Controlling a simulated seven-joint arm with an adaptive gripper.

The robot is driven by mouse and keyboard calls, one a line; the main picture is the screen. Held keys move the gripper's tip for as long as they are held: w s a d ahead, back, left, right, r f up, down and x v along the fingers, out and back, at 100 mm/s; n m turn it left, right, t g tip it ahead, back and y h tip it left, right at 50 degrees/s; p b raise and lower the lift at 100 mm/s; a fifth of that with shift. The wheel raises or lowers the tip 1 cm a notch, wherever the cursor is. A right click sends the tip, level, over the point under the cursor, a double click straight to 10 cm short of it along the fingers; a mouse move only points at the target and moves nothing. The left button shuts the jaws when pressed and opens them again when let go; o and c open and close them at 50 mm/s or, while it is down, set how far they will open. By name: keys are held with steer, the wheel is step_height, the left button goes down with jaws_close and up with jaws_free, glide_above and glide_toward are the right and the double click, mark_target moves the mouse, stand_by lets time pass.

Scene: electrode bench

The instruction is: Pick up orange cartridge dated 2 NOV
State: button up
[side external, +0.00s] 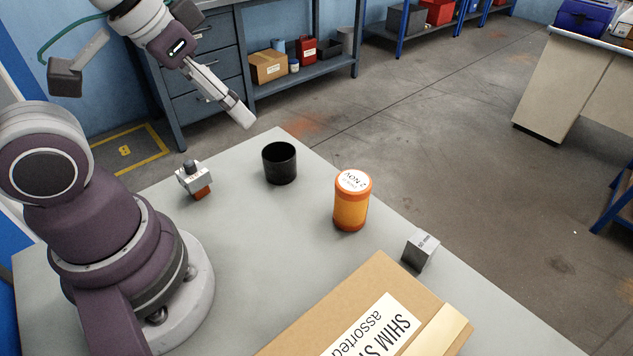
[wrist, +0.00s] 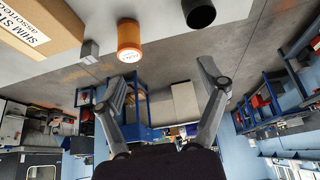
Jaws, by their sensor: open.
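The orange cartridge (side external: 351,205) stands upright on the grey table, with a white top label reading 2 NOV. It also shows in the wrist view (wrist: 129,36), near the top, beyond my fingertips. My gripper (side external: 246,122) is raised above the far left part of the table in the side view, apart from the cartridge. In the wrist view its two fingers (wrist: 160,75) are spread wide with nothing between them.
A black cup (side external: 279,164) stands left of the cartridge. A small metal block (side external: 420,250) is to its right, and a cardboard SHIM box (side external: 340,310) lies in front. A small device with an orange base (side external: 194,180) sits near my base. Bare tabletop surrounds the cartridge.

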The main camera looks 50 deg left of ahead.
steer(key=shift+o, duration=0.5)
steer(key=m+g, duration=0.6)
steer(key=m, duration=1)
glide_above(350, 203)
steer(key=w+a, duration=0.2)
steer(key=f, duration=0.9)
steer(key=shift+s+f, duration=0.2)
steer(key=shift+s, duration=0.05)
steer(key=f, duration=1)
steer(key=shift+w+d, duration=0.2)
steer(key=shift+w, duration=0.1)
steer(key=c, duration=1)
